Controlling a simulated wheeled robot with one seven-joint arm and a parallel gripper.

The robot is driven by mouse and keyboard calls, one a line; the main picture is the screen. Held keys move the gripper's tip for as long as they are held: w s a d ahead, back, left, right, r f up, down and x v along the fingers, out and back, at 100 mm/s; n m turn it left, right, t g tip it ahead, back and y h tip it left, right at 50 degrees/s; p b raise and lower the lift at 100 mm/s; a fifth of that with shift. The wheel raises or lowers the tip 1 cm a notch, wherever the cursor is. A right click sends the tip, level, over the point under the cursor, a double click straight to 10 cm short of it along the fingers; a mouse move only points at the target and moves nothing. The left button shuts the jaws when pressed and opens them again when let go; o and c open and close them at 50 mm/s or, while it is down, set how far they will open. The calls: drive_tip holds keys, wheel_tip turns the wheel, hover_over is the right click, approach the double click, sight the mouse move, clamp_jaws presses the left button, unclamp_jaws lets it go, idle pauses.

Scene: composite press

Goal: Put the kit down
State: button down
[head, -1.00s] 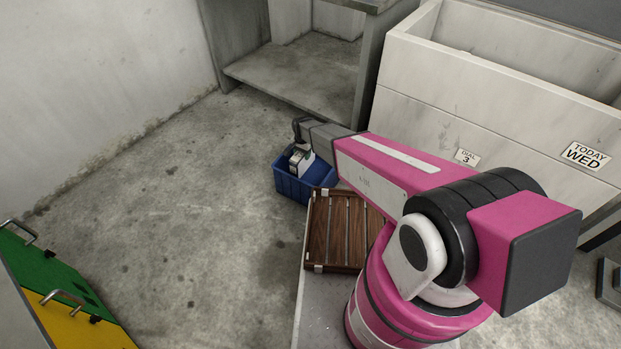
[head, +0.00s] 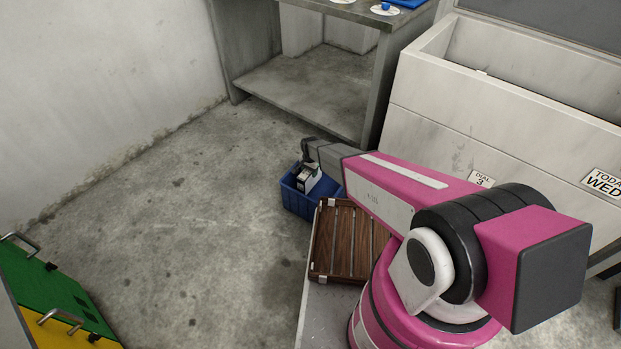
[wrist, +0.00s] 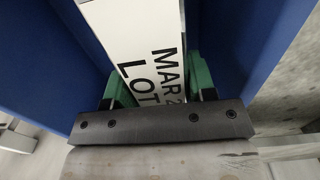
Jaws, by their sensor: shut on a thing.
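The kit (wrist: 148,35) is a white box with black print reading "MAR 2" and "LOT" in the wrist view. My gripper (wrist: 160,88) is shut on it, with a green finger on each side. Blue walls of a bin (wrist: 240,50) stand to the left and right of the kit. In the head view the kit (head: 308,178) shows as a small white and dark shape within the opening of the blue bin (head: 298,204) on the floor. My arm covers part of the bin. I cannot tell whether the kit touches the bin's bottom.
A grey bench with a low shelf (head: 310,95) stands behind the bin. A large pale chest (head: 480,130) with "DIAL 3" and "TODAY WED" signs is at the right. Green and yellow panels with handles (head: 55,290) are at the lower left. The concrete floor (head: 180,220) left of the bin is clear.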

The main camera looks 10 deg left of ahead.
drive_tip(key=shift+f, duration=2)
drive_tip(key=shift+c, duration=2.3)
unclamp_jaws()
drive_tip(key=shift+f, duration=0.1)
wheel_tip(320, 180, up, 12)
drive_tip(key=shift+r, duration=0.15)
drive_tip(key=s+d+r+n, duration=0.1)
drive_tip(key=s+d+r, duration=0.5)
drive_tip(key=d+r, duration=0.4)
drive_tip(key=s+d+r+n, duration=0.2)
drive_tip(key=s+d+r, duration=0.3)
drive_tip(key=d+r, duration=0.5)
drive_tip(key=s+d+r+n, duration=0.2)
drive_tip(key=s+d+r, duration=0.4)
drive_tip(key=d+r, duration=0.3)
drive_tip(key=d, duration=0.3)
drive_tip(key=shift+s+d+r, duration=0.3)
drive_tip(key=shift+s+r, duration=0.05)
drive_tip(key=shift+r, duration=0.05)
